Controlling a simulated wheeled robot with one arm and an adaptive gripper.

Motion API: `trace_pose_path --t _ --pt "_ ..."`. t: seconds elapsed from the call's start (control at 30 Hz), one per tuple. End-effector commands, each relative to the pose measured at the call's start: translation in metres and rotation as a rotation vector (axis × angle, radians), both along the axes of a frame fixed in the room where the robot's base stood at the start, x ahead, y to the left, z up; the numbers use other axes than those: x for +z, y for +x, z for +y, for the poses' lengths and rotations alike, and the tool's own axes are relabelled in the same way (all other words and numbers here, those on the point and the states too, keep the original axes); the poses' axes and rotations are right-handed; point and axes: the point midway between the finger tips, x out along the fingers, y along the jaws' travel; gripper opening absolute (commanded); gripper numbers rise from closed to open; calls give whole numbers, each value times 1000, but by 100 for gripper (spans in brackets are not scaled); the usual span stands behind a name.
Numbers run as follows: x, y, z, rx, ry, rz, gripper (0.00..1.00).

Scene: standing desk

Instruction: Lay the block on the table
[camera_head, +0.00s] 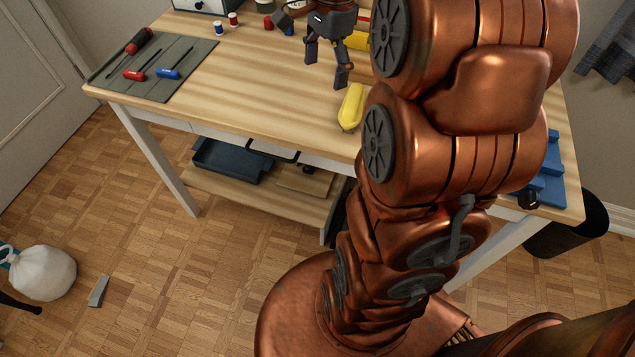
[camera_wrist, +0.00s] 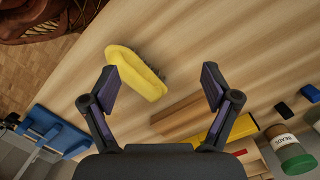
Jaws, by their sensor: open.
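A plain brown wooden block (camera_wrist: 180,118) shows in the wrist view, between my two fingers and towards the palm end. It is long, with a lighter face and a darker face, on or over the table. I cannot tell for sure whether it stands or lies. I cannot make it out in the head view, where my arm and gripper cover part of the table. My gripper (camera_head: 327,70) is open and empty above the wooden table (camera_head: 240,75); it also shows in the wrist view (camera_wrist: 158,82). No finger visibly grips the block.
A yellow brush (camera_head: 352,107) lies near the table's front edge. A grey mat (camera_head: 185,52) with screwdrivers is at left. A blue tool (camera_head: 548,180) sits at the right end. A labelled jar (camera_wrist: 290,152) and a yellow tool (camera_wrist: 240,128) are near the block. The left-middle tabletop is clear.

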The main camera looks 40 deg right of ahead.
Motion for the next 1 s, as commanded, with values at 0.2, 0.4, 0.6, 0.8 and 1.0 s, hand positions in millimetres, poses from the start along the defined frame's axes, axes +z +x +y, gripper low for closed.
trace_pose_path --t 0.2,0.4,0.6,0.8,1.0 --pt "-26 -52 83 547 16 24 87" --pt "-54 -113 134 1035 47 48 87" --pt "-79 -169 159 1420 89 70 87" --pt "-91 -194 164 1592 116 80 87" --pt "-92 -196 164 1607 118 80 87"
